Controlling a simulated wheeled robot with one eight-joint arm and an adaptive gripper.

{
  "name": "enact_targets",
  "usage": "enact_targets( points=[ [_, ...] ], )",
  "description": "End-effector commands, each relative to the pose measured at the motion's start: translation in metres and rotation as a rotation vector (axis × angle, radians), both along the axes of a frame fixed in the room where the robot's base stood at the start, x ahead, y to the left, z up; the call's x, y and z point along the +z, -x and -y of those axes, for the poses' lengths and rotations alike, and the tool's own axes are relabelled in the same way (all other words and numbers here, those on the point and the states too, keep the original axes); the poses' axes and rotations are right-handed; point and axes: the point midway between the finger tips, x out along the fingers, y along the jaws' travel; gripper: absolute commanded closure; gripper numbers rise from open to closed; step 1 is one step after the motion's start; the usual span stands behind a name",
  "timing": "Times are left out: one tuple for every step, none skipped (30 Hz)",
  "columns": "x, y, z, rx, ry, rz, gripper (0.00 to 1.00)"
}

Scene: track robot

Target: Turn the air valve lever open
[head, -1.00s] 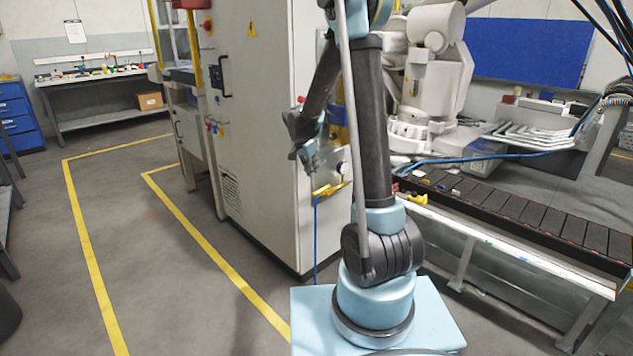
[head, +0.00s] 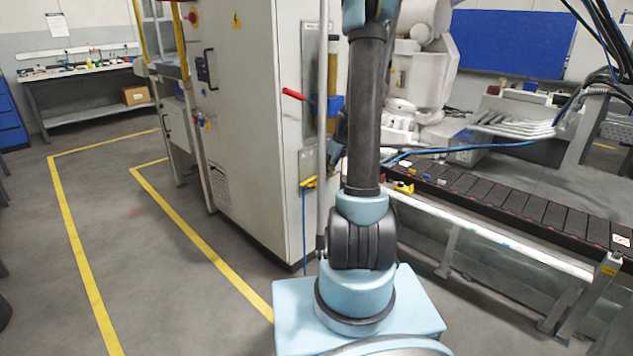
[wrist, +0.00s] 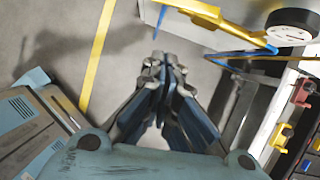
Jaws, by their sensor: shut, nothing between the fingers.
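A red lever (head: 293,94) sticks out to the left from the side of the tall cabinet, beside a blue fitting (head: 328,106). I take it for the air valve lever. The wrist view does not clearly show it. My gripper (wrist: 164,64) is shut and empty in the wrist view, its fingertips together over grey floor. It touches nothing I can make out there. A yellow fitting (head: 309,182) with a blue hose sits lower on the cabinet. A similar yellow part (wrist: 215,18) is above and right of my fingertips in the wrist view. My arm hides my gripper in the head view.
The cabinet (head: 245,130) stands left of my arm. A conveyor (head: 510,205) runs along the right, with a white robot arm (head: 420,65) behind it. Yellow floor lines (head: 195,245) cross open floor at the left. A workbench (head: 85,80) stands far back.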

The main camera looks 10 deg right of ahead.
Motion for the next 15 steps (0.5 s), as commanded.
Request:
enact_targets(
  points=[
    [-0.003,-0.001,0.0,-0.001,0.0,0.0,1.0],
    [-0.005,-0.002,0.0,0.0,0.0,0.0,1.0],
    [-0.008,-0.003,-0.001,0.0,0.001,0.001,1.0],
    [-0.011,-0.004,-0.001,0.0,0.001,0.0,1.0],
    [-0.013,-0.004,-0.002,0.001,0.002,0.0,1.0],
    [-0.018,-0.006,-0.003,0.001,0.002,0.0,1.0],
    [-0.022,-0.007,-0.004,0.001,0.002,0.0,1.0],
    [-0.025,-0.008,-0.005,0.001,0.002,0.0,1.0],
    [-0.029,-0.009,-0.006,0.001,0.003,0.0,1.0],
    [-0.033,-0.01,-0.007,0.001,0.003,0.0,1.0],
    [-0.036,-0.011,-0.007,0.001,0.003,0.0,1.0],
    [-0.041,-0.012,-0.009,0.001,0.003,0.0,1.0],
    [-0.044,-0.013,-0.01,0.001,0.003,0.0,1.0],
    [-0.048,-0.014,-0.01,0.001,0.002,-0.001,1.0],
    [-0.052,-0.016,-0.012,0.001,0.002,-0.001,1.0]
  ],
)
